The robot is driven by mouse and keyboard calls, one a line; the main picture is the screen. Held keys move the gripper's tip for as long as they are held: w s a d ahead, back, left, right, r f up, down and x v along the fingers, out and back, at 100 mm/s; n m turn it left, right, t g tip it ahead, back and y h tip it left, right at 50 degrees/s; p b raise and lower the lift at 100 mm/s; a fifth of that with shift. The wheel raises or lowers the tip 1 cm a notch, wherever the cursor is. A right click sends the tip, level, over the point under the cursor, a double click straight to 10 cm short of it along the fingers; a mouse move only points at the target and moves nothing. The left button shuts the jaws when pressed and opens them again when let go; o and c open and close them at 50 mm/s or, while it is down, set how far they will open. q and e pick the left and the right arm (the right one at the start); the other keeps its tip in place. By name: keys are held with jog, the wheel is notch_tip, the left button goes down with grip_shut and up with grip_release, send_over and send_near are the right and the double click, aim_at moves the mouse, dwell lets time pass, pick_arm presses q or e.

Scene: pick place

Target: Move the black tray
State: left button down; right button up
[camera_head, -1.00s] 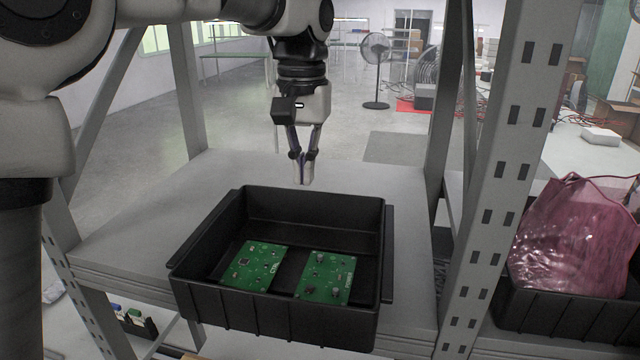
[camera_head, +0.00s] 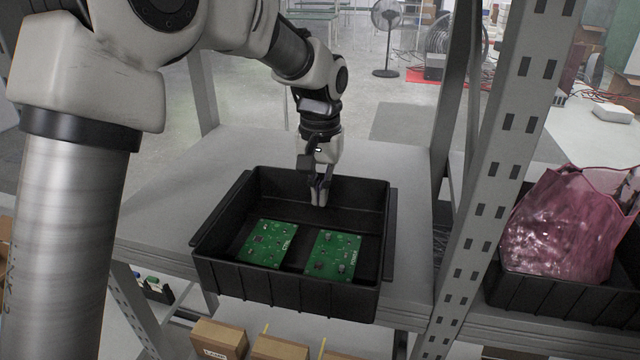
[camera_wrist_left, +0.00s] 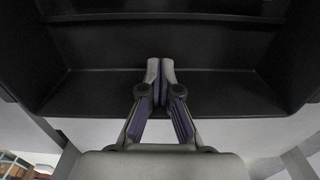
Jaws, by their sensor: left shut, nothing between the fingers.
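The black tray (camera_head: 300,289) sits on the grey shelf, with its front wall near the shelf's front edge. Two green circuit boards lie flat on its floor, a left one (camera_head: 267,243) and a right one (camera_head: 333,255). My left gripper (camera_head: 319,201) points down at the tray's far wall, its fingertips inside the rim. The left wrist view shows the fingers (camera_wrist_left: 160,66) shut together with nothing between them, over the inside of the tray (camera_wrist_left: 100,88). Whether the fingers touch the wall I cannot tell. My right gripper is not in view.
A grey perforated post (camera_head: 500,140) stands right of the tray. Beyond it, another black bin (camera_head: 560,300) holds a pink plastic bag (camera_head: 565,225). The grey shelf (camera_head: 160,225) is bare left of the tray. Cardboard boxes (camera_head: 220,338) sit below.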

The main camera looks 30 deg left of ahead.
pick_arm(q)
jog(key=w, duration=0.2)
jog(key=w+a, duration=0.1)
jog(key=w, duration=0.4)
jog(key=shift+a+f, duration=0.1)
jog(key=shift+a, duration=0.3)
jog(key=shift+s, duration=0.2)
jog(key=shift+s+d, duration=0.1)
